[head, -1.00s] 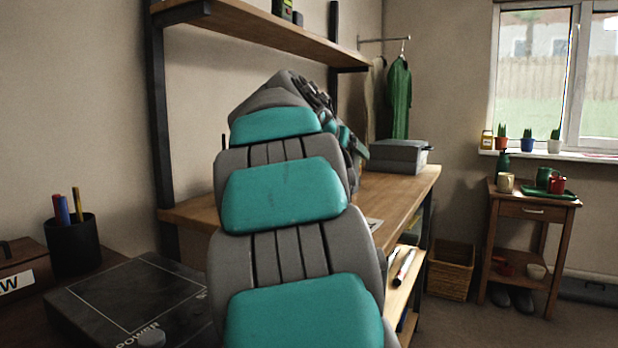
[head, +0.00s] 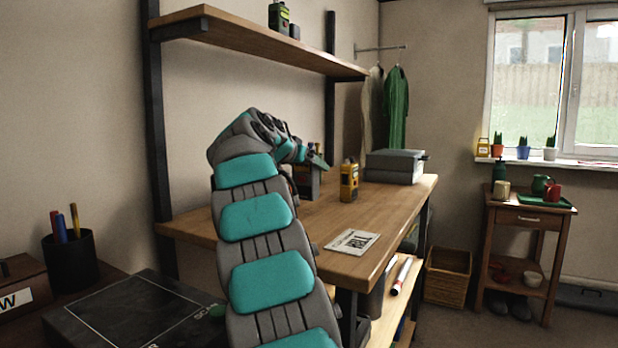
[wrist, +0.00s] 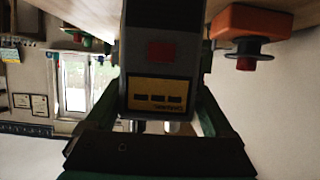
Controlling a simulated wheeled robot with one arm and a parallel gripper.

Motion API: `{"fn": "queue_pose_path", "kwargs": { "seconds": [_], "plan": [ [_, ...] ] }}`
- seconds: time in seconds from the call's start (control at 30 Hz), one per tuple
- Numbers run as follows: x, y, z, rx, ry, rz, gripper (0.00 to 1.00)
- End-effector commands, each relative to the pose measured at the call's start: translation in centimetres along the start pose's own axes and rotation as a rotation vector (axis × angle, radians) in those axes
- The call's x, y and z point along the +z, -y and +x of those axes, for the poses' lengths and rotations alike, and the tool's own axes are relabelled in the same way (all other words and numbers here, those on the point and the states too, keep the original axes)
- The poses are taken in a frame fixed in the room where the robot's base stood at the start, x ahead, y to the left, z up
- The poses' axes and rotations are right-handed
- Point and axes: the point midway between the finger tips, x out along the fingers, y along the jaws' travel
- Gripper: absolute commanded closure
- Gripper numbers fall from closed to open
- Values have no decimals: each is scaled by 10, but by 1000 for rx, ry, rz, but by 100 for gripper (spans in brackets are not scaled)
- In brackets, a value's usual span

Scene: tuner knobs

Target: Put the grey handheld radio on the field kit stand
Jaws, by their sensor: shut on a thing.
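The grey handheld radio (wrist: 162,55) fills the middle of the wrist view. It has a dark panel, a red square, a yellow label and two pale knobs. My gripper (wrist: 160,118) is shut on it, with one finger along each side. In the head view, my gripper (head: 314,160) is over the back of the wooden workbench, turned partly away. A dark grey shape (head: 312,184) shows just below it; I cannot tell whether this is the radio. No thing can be surely made out as the field kit stand.
A yellow device (head: 349,182) stands on the workbench (head: 300,248), right of my gripper. A flat grey case (head: 393,167) is farther back, and a printed card (head: 352,242) lies in front. An orange block with a dark knob (wrist: 250,28) is beside the radio. A shelf (head: 250,40) hangs above.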

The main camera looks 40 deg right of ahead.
Motion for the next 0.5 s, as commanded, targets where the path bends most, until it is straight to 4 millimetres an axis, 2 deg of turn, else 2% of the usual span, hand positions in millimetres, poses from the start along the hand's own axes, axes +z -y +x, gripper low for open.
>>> {"fn": "queue_pose_path", "kwargs": {
  "seconds": [0.5],
  "plan": [
    [32, 0, 14, 2, 0, -1, 89]
  ]
}}
